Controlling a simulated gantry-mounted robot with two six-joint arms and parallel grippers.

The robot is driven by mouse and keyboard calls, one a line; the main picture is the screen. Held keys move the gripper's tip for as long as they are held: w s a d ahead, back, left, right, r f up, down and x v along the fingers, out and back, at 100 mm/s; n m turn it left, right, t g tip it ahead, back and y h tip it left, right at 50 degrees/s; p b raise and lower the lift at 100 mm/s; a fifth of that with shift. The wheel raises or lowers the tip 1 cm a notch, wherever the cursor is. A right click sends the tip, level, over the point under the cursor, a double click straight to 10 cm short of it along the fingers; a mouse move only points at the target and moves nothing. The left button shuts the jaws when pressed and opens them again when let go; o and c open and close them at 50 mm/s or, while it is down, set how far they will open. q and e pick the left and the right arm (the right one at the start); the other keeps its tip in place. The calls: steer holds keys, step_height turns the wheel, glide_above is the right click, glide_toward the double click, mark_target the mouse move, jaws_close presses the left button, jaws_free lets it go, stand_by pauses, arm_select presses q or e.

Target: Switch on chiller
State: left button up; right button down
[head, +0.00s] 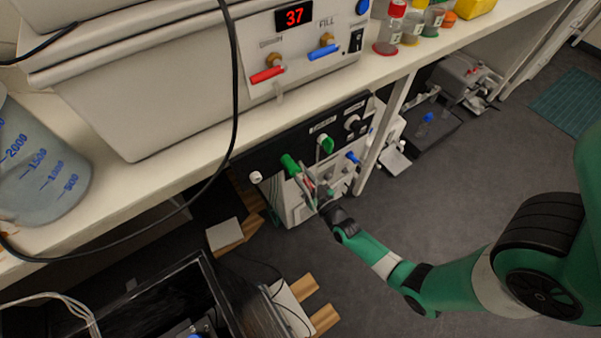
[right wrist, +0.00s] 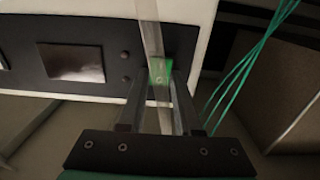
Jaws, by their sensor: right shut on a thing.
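The chiller appears to be the pale unit under the bench, with a black panel (head: 270,156) and hoses in front. In the right wrist view a dark panel (right wrist: 107,42) carries a small screen (right wrist: 75,63), two small round buttons and a green lit switch (right wrist: 160,72). My right gripper's fingers (right wrist: 158,82) are closed in around the green switch. A translucent strip or tube crosses in front of the switch and partly hides it. My left gripper is not in view.
A bath with a red "37" display (head: 294,16) stands on the white bench (head: 160,177) above. Green tubes (right wrist: 245,70) hang right of my right gripper. A black open-topped box (head: 180,290) stands on the floor at lower left. Grey floor (head: 440,180) is free at right.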

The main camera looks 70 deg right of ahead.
steer(key=shift+f+t+h+b, duration=0.4)
steer(key=shift+t+h+b, duration=0.1)
steer(key=shift+t+h, duration=0.5)
steer(key=c, duration=0.6)
jaws_free()
steer(key=v, duration=1.1)
steer(key=shift+s+f+p, duration=0.15)
steer(key=shift+s+p, duration=0.2)
steer(key=shift+p, duration=0.05)
